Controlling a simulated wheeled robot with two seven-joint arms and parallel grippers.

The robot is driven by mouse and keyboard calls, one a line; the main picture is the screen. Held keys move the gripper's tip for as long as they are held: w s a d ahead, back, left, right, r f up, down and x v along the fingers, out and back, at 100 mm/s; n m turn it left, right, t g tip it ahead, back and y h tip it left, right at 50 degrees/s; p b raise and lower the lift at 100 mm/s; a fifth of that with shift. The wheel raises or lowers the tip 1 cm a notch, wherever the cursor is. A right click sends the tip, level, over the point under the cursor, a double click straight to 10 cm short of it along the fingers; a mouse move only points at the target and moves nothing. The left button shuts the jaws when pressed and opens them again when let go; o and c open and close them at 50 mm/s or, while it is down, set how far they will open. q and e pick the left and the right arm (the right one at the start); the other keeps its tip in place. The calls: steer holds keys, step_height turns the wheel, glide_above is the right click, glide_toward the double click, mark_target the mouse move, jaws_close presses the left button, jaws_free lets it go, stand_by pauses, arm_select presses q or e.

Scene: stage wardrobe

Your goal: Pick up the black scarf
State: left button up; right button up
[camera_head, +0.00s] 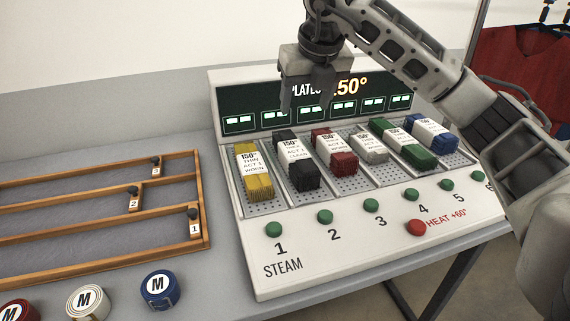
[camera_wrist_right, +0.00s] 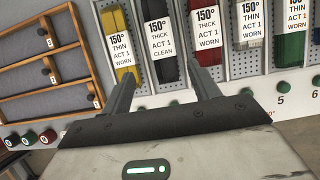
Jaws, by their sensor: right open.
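My right gripper (camera_head: 303,104) is open and empty, above the back of the plates near the display. In the right wrist view its two fingers (camera_wrist_right: 160,74) point toward the plates, one on either side of the black scarf in the picture, and nothing is between them. My left gripper is not in view.
A yellow scarf (camera_head: 253,178) and a red scarf (camera_head: 343,162) flank the black one closely. Grey, green and blue scarves lie further right. Green buttons and a red heat button (camera_head: 416,227) line the front. A wooden rack (camera_head: 110,263) and round M tins stand left.

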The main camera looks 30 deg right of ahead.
mark_target(294, 150)
steer(key=x, duration=1.2)
steer(key=shift+a, duration=0.15)
steer(key=shift+x, duration=2.65)
steer(key=shift+s, duration=0.15)
steer(key=c, duration=0.8)
steer(key=shift+c, duration=0.2)
